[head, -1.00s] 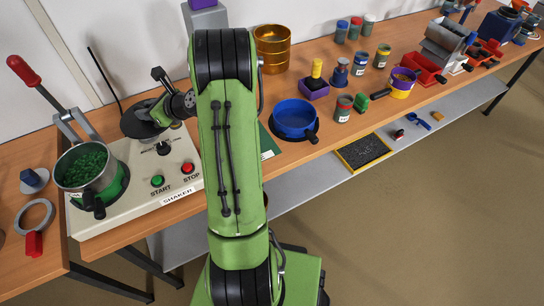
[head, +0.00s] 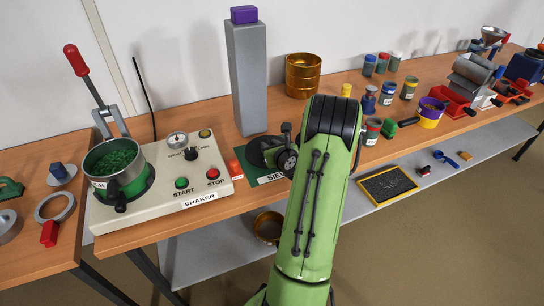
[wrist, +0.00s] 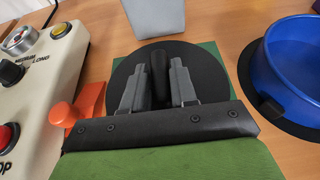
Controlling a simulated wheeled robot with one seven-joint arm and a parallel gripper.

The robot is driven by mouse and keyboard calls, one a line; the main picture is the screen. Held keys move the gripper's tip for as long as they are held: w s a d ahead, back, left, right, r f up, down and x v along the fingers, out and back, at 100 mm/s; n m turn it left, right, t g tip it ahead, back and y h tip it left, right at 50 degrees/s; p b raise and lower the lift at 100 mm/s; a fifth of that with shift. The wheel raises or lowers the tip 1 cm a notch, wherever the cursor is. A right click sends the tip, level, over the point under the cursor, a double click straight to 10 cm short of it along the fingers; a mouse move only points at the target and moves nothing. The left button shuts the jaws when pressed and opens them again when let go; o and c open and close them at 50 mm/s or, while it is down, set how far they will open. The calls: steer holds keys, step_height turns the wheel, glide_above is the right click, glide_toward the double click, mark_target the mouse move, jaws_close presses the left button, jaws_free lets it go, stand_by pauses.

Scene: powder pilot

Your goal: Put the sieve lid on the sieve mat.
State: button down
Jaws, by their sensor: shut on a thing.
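The sieve lid is a black disc (head: 262,149) with an upright black handle (wrist: 159,72). My gripper (wrist: 158,78) is shut on that handle, with a grey finger on each side. The sieve mat is a green sheet (head: 270,181) with partly hidden lettering, in front of the grey post. In the wrist view the lid covers most of the mat, and green corners (wrist: 210,48) show around it. I cannot tell whether the lid touches the mat or hangs just above it. My arm hides part of the mat in the head view.
The shaker box (head: 215,180) stands left of the mat, with an orange piece (wrist: 88,105) between them. A tall grey post (head: 248,90) stands behind. A blue pan (wrist: 290,75) on a black mat is close on the right. A gold pot (head: 303,75) stands further back.

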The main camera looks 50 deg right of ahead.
steer(key=shift+f, duration=0.95)
steer(key=shift+f+b, duration=0.2)
steer(key=shift+b, duration=0.1)
steer(key=c, duration=0.9)
jaws_free()
steer(key=shift+r, duration=0.1)
